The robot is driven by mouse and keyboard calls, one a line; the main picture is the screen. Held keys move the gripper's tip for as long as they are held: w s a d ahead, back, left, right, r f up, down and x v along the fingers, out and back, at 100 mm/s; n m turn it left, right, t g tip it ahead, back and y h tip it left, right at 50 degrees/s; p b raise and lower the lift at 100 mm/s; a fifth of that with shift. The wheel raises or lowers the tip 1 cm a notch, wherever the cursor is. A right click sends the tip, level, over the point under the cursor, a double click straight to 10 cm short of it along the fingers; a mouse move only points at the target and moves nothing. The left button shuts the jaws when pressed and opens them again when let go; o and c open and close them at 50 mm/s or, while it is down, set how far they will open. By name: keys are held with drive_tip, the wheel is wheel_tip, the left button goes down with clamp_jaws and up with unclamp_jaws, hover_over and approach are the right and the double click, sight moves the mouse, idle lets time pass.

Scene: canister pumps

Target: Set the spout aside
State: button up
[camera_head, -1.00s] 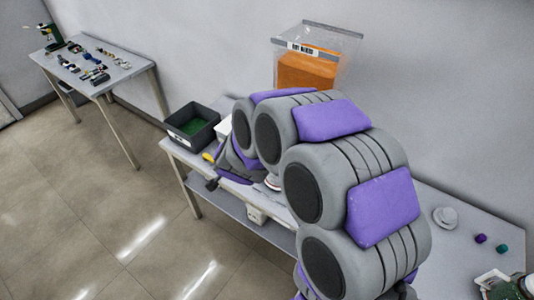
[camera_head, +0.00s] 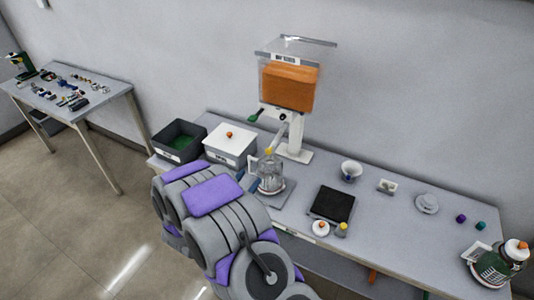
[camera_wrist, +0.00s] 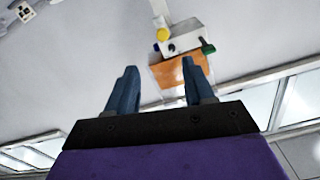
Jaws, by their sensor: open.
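I cannot tell for sure which part is the spout. A dispenser with a clear hopper holding an orange block (camera_head: 289,86) stands on a white column (camera_head: 296,135) at the back of the bench. A green handle (camera_head: 254,117) sticks out at its left. A clear jug with a yellow top (camera_head: 268,152) stands in front of it. My gripper (camera_wrist: 160,68) is open and empty, its two blue fingers apart. In the wrist view, the orange block (camera_wrist: 170,75), a yellow round part (camera_wrist: 162,34) and a green part (camera_wrist: 208,48) appear beyond the fingers. In the head view, my arm hides most of the gripper.
A dark bin (camera_head: 180,143) and a white box with an orange knob (camera_head: 230,146) stand at the left. A black pad (camera_head: 332,204), a cup (camera_head: 351,170) and a green jar (camera_head: 497,266) stand to the right. The bench has free room between them.

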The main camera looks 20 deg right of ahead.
sight(267, 153)
drive_tip(key=b+x, duration=0.1)
drive_tip(key=x, duration=1.3)
drive_tip(key=shift+w+a+b, duration=0.1)
drive_tip(key=shift+w+b, duration=0.05)
drive_tip(key=shift+b, duration=0.2)
drive_tip(key=shift+w+d, duration=0.4)
drive_tip(key=shift+w, duration=0.2)
drive_tip(key=shift+d, duration=0.1)
drive_tip(key=shift+c, duration=0.4)
clamp_jaws()
